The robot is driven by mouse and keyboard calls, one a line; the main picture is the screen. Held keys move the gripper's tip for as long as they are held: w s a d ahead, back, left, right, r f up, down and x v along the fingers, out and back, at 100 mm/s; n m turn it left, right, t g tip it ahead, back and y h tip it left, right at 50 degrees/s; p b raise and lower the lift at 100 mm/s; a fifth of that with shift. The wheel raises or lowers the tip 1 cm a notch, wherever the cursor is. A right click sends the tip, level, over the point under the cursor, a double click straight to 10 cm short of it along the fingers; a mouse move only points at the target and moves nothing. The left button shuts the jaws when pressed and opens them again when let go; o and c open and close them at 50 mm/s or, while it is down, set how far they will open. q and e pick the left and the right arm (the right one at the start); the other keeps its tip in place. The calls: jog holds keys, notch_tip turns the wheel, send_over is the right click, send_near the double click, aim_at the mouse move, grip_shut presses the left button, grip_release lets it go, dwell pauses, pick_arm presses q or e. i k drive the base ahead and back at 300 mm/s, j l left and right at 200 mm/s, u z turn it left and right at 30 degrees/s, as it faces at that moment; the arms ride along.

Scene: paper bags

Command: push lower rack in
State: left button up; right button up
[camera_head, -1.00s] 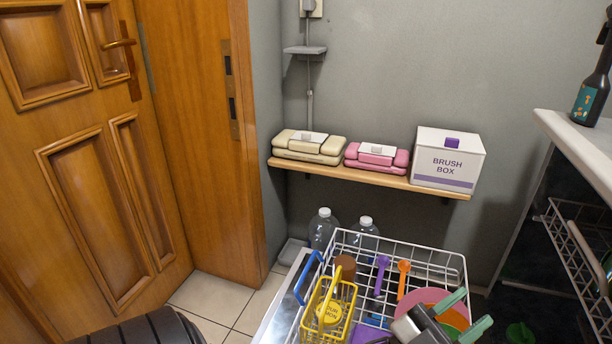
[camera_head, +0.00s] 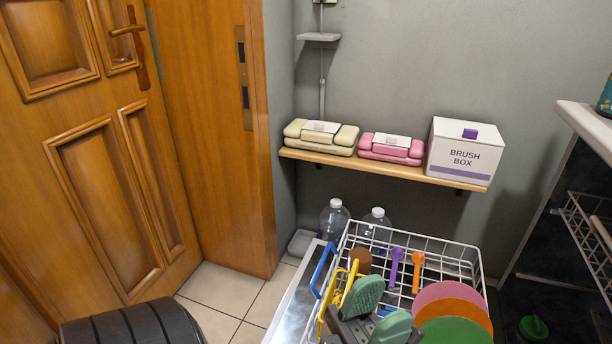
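The lower rack (camera_head: 452,252) is a white wire basket, pulled out over the open metallic door (camera_head: 287,310) at bottom centre. It holds pink, orange and green plates (camera_head: 455,331), purple and orange utensils (camera_head: 417,262), a yellow basket (camera_head: 325,312) and a brown item (camera_head: 359,259). A blue handle-like piece (camera_head: 323,269) stands at its left side. My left gripper (camera_head: 377,308) has green pads held apart, with nothing seen between them. It is over the rack's near left part, hiding some of the yellow basket; contact cannot be told. My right gripper is out of view.
A dark cabinet opening with an upper wire rack (camera_head: 592,232) lies under the white counter (camera_head: 585,125) at right. A wall shelf (camera_head: 395,172) holds cases and a brush box (camera_head: 465,153). Clear bottles (camera_head: 376,225) stand behind the rack. A wooden door (camera_head: 95,190) is at left.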

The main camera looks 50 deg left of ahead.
aim_at(454, 266)
jog(key=k+j+u, duration=0.1)
jog(key=j+u, duration=0.15)
jog(key=j, duration=0.5)
jog(key=j+u, duration=0.2)
jog(key=j, duration=0.6)
jog(key=k, duration=0.1)
